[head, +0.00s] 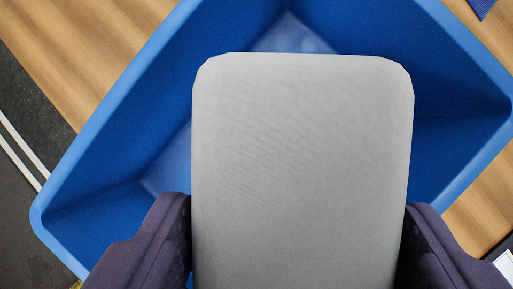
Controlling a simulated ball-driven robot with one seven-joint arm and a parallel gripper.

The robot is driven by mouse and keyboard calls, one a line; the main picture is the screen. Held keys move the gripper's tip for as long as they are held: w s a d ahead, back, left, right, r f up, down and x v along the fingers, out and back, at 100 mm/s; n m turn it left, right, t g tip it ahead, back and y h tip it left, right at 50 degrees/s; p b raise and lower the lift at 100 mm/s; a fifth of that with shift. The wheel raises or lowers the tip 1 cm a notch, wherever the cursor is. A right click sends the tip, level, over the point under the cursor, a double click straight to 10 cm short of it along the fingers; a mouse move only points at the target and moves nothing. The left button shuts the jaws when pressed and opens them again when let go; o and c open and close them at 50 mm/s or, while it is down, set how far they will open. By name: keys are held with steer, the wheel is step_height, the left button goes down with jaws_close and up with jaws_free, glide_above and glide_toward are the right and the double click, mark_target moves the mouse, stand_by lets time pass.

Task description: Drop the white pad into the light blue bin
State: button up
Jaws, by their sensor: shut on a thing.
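The white pad (302,165) shows as a pale grey-white slab with rounded corners in the middle of the head view. My gripper (300,235) is shut on it, with one dark finger at its left side and one at its right. The blue bin (115,105) lies below the pad, turned at an angle, and its opening spreads out around the pad. The pad hides much of the bin's floor. The parts of the inside that show look empty. How high the pad is above the bin, I cannot tell.
A wooden surface (85,45) shows at the upper left and at the right beyond the bin's rim. A dark floor with white lines (20,140) is at the left. A small dark blue thing (482,6) is at the top right corner.

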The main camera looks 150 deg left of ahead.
steer(key=o, duration=1.2)
steer(key=shift+p+v, duration=2.2)
steer(key=shift+v, duration=1.75)
steer(key=shift+w+d, duration=0.1)
steer(key=w+d+r+m+t+h+b, duration=0.25)
steer(key=w+r+t+b, duration=0.35)
steer(key=w+r+b, duration=0.95)
steer(key=s+a+r+t+b, duration=0.1)
steer(key=s+r, duration=0.3)
steer(key=r, duration=0.4)
steer(key=s+a+r+t+y+b, duration=0.1)
steer(key=s+r+b, duration=0.3)
steer(key=r, duration=0.5)
steer(key=s+a+r+t+b, duration=0.1)
steer(key=s+r+t+b, duration=0.1)
steer(key=s+r, duration=0.3)
steer(key=shift+s+a+r+t+y, duration=0.15)
steer(key=shift+r+t+y, duration=0.1)
steer(key=shift+r, duration=0.6)
steer(key=shift+w+a+r+t+y, duration=0.1)
steer(key=shift+r+t, duration=0.15)
steer(key=shift+r, duration=0.6)
